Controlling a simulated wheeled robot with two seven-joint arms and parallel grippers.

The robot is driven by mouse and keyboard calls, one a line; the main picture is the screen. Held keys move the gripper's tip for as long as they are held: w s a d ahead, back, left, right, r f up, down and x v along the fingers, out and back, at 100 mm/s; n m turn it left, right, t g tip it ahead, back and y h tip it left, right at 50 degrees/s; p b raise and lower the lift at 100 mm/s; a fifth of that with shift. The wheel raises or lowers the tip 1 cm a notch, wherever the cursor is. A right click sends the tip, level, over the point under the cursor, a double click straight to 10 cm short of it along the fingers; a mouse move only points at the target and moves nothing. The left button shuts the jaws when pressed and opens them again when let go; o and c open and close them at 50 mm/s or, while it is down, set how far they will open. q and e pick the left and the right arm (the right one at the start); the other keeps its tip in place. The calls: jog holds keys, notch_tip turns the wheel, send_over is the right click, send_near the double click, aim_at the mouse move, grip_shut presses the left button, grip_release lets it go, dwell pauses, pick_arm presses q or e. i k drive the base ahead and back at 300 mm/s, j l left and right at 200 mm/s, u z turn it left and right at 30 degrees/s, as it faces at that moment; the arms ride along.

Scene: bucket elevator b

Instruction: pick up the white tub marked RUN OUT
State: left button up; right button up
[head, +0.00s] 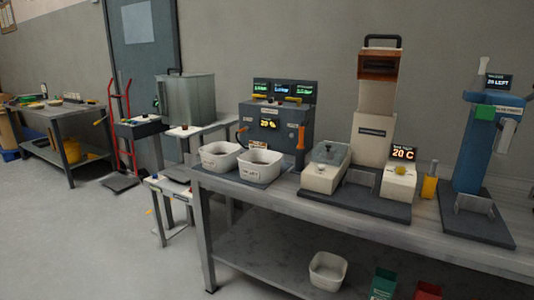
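Two white tubs stand side by side on a dark base at the left end of the workbench, in front of a dark control machine. The left tub (219,156) and the right tub (260,165) both have dark lettering on their front faces, too small for me to read with certainty. A third white tub (327,272) sits on the lower shelf, with no lettering that I can make out. I cannot tell which tub is marked RUN OUT. Neither of my grippers is in view.
The machine (274,128) has orange handles close behind the tubs. A cream machine (375,125) and a blue machine (487,145) stand further right on the bench (305,208).

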aim_at(328, 271)
jog(key=i+l+u, duration=0.1)
jog(key=l+u, duration=0.15)
jog(key=l, duration=0.55)
jog(key=l+u, duration=0.3)
jog(key=l, duration=0.5)
jog(key=i+j+z, duration=0.25)
jog(key=j, duration=0.9)
jog(key=j+z, duration=0.25)
jog(key=j, duration=0.85)
